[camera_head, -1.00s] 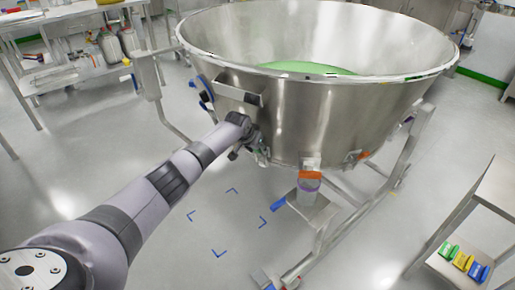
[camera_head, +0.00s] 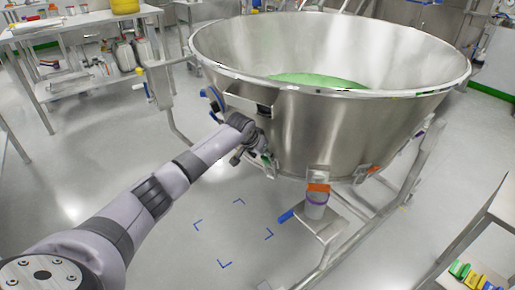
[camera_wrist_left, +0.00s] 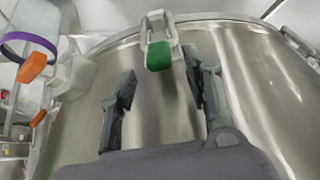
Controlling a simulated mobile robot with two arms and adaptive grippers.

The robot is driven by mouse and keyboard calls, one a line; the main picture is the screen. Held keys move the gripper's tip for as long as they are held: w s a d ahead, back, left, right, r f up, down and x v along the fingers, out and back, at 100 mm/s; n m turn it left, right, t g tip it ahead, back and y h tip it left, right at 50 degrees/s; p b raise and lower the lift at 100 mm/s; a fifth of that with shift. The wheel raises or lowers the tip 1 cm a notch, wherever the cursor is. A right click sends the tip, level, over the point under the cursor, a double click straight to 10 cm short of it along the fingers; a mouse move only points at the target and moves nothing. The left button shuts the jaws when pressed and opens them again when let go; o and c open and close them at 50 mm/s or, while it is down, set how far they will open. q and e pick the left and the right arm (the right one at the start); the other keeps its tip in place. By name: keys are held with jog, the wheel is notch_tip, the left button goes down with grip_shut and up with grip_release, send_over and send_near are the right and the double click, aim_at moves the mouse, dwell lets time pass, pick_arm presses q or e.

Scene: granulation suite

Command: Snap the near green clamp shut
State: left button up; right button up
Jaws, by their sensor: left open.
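The near green clamp (camera_wrist_left: 158,55) shows in the left wrist view on the steel bowl's edge. It has a green tab hanging from a pale metal bracket. My left gripper (camera_wrist_left: 161,72) is open, with its two dark fingers on either side below the tab in the picture. Nothing is between the fingers, and I cannot tell whether they touch the clamp. In the head view my left gripper (camera_head: 254,150) is at the lower left side of the large steel bowl (camera_head: 300,125); a small bit of green shows there, mostly hidden. My right gripper is not in view.
The bowl's legs (camera_head: 340,240) stand on open grey floor. A side table (camera_head: 470,270) with coloured blocks is at lower right; a bench (camera_head: 90,60) is at back left.

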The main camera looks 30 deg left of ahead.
pick_arm(q)
jog(key=v, duration=0.6)
dwell(0.4)
